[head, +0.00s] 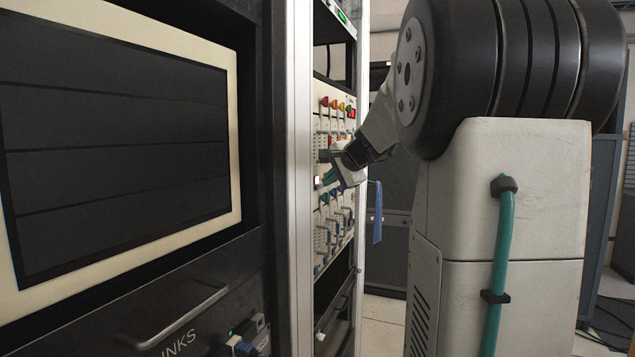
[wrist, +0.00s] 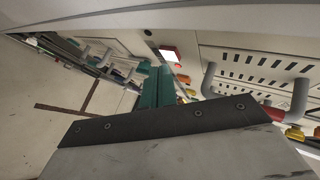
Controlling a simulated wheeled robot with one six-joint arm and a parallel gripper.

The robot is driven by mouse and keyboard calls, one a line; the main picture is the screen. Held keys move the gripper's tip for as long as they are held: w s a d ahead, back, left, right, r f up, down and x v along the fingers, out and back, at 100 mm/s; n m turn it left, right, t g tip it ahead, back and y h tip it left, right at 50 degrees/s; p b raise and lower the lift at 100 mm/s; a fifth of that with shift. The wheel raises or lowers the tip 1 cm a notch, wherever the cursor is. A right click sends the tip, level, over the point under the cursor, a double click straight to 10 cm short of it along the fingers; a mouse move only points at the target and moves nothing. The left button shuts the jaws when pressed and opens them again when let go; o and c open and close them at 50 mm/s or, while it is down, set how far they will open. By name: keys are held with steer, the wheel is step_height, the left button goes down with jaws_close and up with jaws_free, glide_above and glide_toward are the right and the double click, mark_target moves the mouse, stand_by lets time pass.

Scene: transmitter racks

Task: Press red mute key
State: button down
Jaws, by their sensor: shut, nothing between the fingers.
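A small square key with a red rim and a bright white face (wrist: 171,55) sits on the pale panel in the wrist view, at upper centre. In the head view a small bright key (head: 318,181) shows at the panel's left edge. My gripper (head: 327,181) is at the panel beside this key, its green fingers closed and empty. In the wrist view the green fingertips (wrist: 156,70) lie just below and left of the key. I cannot tell whether they touch it. The panel parts behind my gripper are hidden.
The control panel (head: 349,228) carries several coloured knobs and patch leads above and below my gripper. A grey handle (wrist: 300,95) stands out from the panel in the wrist view. A dark-screened rack (head: 120,130) fills the left. A blue strap (head: 377,212) hangs beside the panel.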

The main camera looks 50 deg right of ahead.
steer(key=shift+s+d, duration=0.4)
steer(key=shift+s, duration=0.5)
steer(key=shift+s+d, duration=0.35)
steer(key=shift+s, duration=0.6)
steer(key=shift+s+d, duration=0.4)
steer(key=shift+s, duration=0.5)
